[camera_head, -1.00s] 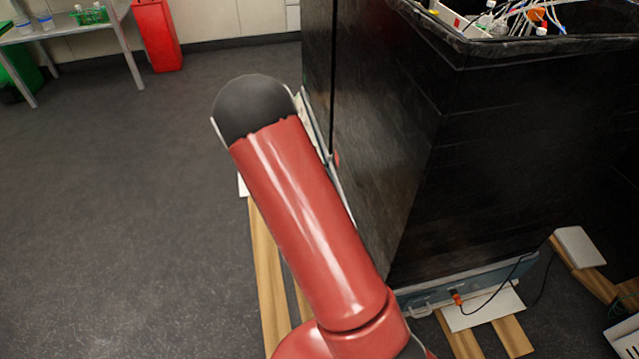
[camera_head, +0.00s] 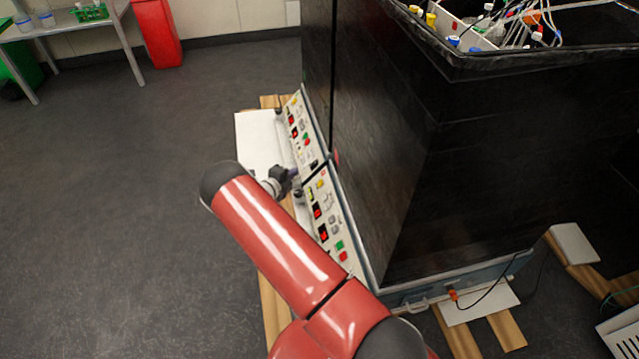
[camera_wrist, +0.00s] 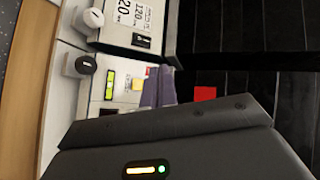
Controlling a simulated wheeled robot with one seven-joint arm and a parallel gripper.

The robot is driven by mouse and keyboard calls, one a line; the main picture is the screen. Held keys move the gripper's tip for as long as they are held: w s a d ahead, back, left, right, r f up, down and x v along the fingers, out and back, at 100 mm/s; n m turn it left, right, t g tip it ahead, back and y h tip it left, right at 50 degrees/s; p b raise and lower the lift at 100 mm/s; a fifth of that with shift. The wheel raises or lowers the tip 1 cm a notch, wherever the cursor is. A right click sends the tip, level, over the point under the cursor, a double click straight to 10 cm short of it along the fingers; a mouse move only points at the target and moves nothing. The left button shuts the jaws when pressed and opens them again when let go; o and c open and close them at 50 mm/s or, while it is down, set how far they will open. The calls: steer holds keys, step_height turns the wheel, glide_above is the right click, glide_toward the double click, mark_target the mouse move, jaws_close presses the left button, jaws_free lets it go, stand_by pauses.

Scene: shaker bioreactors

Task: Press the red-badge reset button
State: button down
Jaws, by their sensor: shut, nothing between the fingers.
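Two sloped white control panels run along the side of the black-covered shakers, a near panel (camera_head: 330,222) and a far panel (camera_head: 301,132). Each carries small displays and coloured buttons, including a yellow button (camera_head: 320,184) at the near panel's far end. A small red badge (camera_head: 336,157) sits on the black cover beside the junction of the panels; it is a red square in the wrist view (camera_wrist: 205,93). My gripper (camera_head: 294,173) is shut and empty close to that junction. Its purplish fingers (camera_wrist: 158,87) appear beside a yellow button (camera_wrist: 139,85); I cannot tell whether they touch.
Black-covered shakers (camera_head: 400,150) fill the right side, with tubing and bottles on top. Wooden pallet slats (camera_head: 273,310) lie below the panels. A grey table (camera_head: 75,25) and a red bin (camera_head: 157,35) stand far left. The floor at left is clear.

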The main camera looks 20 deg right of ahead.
mark_target(320, 180)
steer(key=shift+d+f, duration=0.1)
steer(key=d+f+b, duration=0.1)
steer(key=d+f, duration=0.1)
steer(key=s+d+f+b, duration=0.1)
steer(key=d+f, duration=0.2)
steer(key=shift+s, duration=0.1)
steer(key=shift+s+d+f, duration=0.1)
steer(key=shift+d+f, duration=0.25)
steer(key=shift+d, duration=0.3)
steer(key=shift+f+b, duration=0.1)
steer(key=shift+b, duration=0.2)
stand_by(1.4)
steer(key=shift+d+f, duration=0.15)
steer(key=shift+d, duration=0.15)
steer(key=shift+s+d+f+b, duration=0.15)
steer(key=shift+d+f+b, duration=0.2)
steer(key=shift+b, duration=0.15)
stand_by(0.6)
steer(key=shift+r, duration=0.1)
steer(key=shift+a+r, duration=0.5)
steer(key=shift+a, duration=0.1)
